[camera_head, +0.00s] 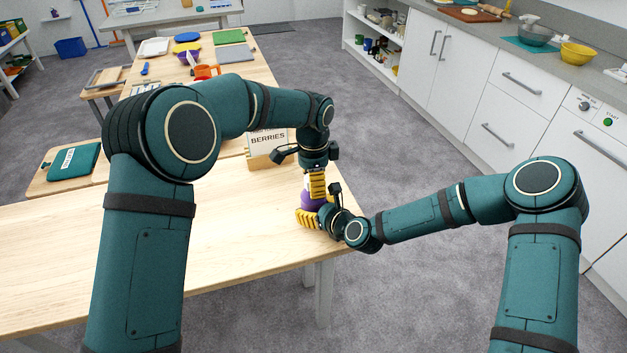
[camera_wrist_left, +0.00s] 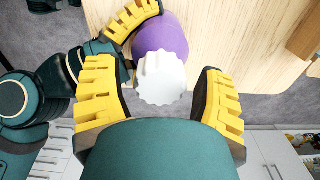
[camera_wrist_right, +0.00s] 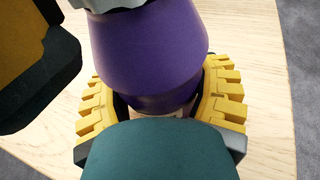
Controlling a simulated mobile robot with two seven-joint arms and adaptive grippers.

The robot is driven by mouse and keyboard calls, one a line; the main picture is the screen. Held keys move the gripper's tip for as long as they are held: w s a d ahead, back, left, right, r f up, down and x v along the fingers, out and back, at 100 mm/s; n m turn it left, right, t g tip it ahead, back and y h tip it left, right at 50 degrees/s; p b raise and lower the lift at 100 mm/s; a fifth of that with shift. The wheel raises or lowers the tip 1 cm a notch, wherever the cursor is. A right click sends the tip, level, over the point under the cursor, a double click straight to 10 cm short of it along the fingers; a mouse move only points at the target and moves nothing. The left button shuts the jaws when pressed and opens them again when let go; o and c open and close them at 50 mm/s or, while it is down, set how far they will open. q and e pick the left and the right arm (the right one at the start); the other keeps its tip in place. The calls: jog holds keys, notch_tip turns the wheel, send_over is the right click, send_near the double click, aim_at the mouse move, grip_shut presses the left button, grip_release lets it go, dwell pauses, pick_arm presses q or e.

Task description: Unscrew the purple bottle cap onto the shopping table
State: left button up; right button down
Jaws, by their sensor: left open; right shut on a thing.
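The purple bottle (camera_head: 314,203) stands upright near the right end of the light wooden table (camera_head: 90,250). Its white ridged cap (camera_wrist_left: 162,80) is on top in the left wrist view. My left gripper (camera_head: 316,186) points down from above, open, with a yellow finger on either side of the cap and gaps between. My right gripper (camera_head: 309,218) is shut on the lower body of the bottle from the side. The bottle (camera_wrist_right: 150,50) fills the middle of the right wrist view, with the cap's edge (camera_wrist_right: 97,4) at the top. The bottle's base is mostly hidden.
A berries box (camera_head: 267,146) stands behind my left gripper. A green clipboard-like item (camera_head: 72,161) lies on a board at the far left.

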pick_arm(q)
jog(key=shift+r, duration=2.3)
jog(key=shift+r+n, duration=0.6)
jog(key=shift+r, duration=0.95)
jog(key=shift+f, duration=3.9)
grip_shut()
jog(key=n, duration=1.2)
jog(key=shift+n, duration=0.4)
